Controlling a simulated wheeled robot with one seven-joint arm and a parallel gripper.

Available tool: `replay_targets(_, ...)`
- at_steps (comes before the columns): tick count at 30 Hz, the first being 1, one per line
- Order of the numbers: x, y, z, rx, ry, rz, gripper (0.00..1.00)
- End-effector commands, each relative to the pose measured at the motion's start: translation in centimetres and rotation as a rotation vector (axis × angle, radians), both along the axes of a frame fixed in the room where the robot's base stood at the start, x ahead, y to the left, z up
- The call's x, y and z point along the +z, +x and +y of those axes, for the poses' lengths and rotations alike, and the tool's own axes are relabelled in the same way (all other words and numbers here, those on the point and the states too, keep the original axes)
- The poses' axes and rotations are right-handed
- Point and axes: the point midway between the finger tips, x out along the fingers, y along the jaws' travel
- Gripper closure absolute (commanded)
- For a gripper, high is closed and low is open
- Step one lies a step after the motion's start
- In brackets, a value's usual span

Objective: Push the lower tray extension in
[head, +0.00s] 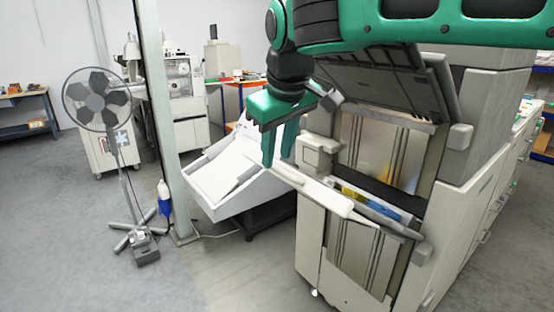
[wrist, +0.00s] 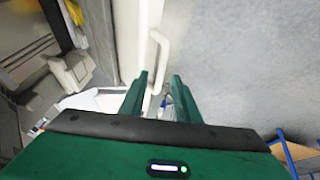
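A long white bar-like part (head: 330,195) juts out from the open front of the printing machine, toward the left in the head view. I cannot tell for sure whether this is the lower tray extension. The wrist view shows a white panel (wrist: 127,40) with a curved white handle (wrist: 164,48) just ahead of my fingertips. My gripper (head: 279,160) points down beside the outer end of the white bar. Contact with the handle cannot be told.
The machine (head: 480,170) fills the right side, with its dark cover (head: 385,85) raised. A sloping white tray (head: 210,190) stands behind my gripper. A grey post (head: 165,110) and a fan (head: 92,98) stand to the left. The floor at the front left is clear.

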Motion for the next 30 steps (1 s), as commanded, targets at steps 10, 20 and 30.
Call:
replay_targets(10, -2.2, 1.0, 0.2, 0.000, 0.000, 0.000, 0.71)
replay_targets(20, -2.2, 1.0, 0.2, 0.000, 0.000, 0.000, 0.94)
replay_targets(30, -2.7, 1.2, 0.4, 0.009, -0.002, 0.000, 1.00)
